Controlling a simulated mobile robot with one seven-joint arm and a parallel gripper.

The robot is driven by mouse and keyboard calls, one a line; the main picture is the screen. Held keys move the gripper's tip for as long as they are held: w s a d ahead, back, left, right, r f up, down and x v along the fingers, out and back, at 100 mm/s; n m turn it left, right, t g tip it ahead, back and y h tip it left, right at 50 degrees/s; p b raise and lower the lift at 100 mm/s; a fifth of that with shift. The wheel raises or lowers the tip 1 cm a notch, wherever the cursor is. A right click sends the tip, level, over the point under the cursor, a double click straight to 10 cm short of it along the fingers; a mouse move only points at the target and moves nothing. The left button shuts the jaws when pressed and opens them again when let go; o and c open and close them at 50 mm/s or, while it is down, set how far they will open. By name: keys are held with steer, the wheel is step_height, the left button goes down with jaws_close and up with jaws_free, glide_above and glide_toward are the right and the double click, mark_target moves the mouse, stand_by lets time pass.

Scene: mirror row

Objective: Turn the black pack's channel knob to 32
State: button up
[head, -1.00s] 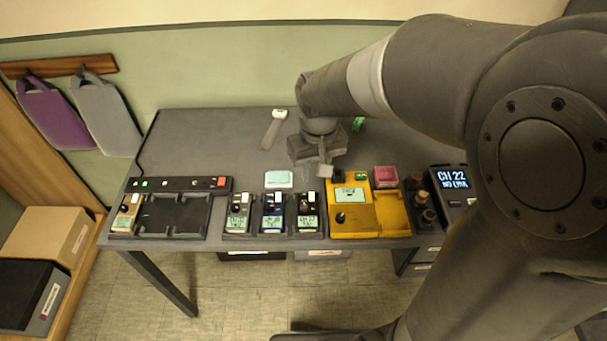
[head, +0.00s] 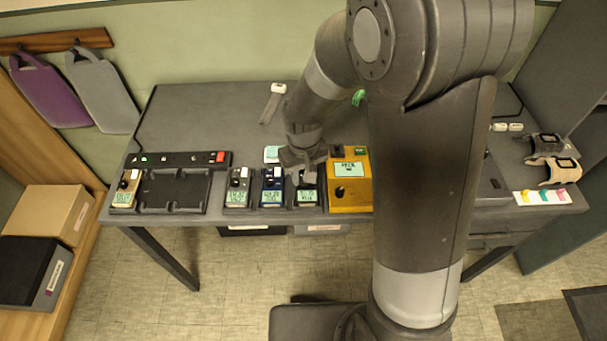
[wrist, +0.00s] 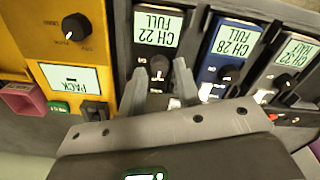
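The black pack (wrist: 158,28) stands in its slot and its screen reads CH 22 FULL, upside down in the wrist view. Its channel knob (wrist: 158,68) is dark and round, just below the screen in that view. My gripper (wrist: 161,72) is open, with one finger on each side of the knob and small gaps visible; I cannot tell any contact. In the head view the black pack (head: 307,196) is the right one of three packs, its upper part hidden under my gripper (head: 304,166).
The blue pack (wrist: 232,42), reading CH 28 FULL, stands close beside it. A grey pack (head: 237,188) is beyond that. The yellow tester (head: 348,192) with its own knob stands close on the other side. A charger strip (head: 180,159) lies at the left of the table.

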steer(key=shift+f, duration=0.35)
steer(key=shift+c, duration=0.2)
jaws_close()
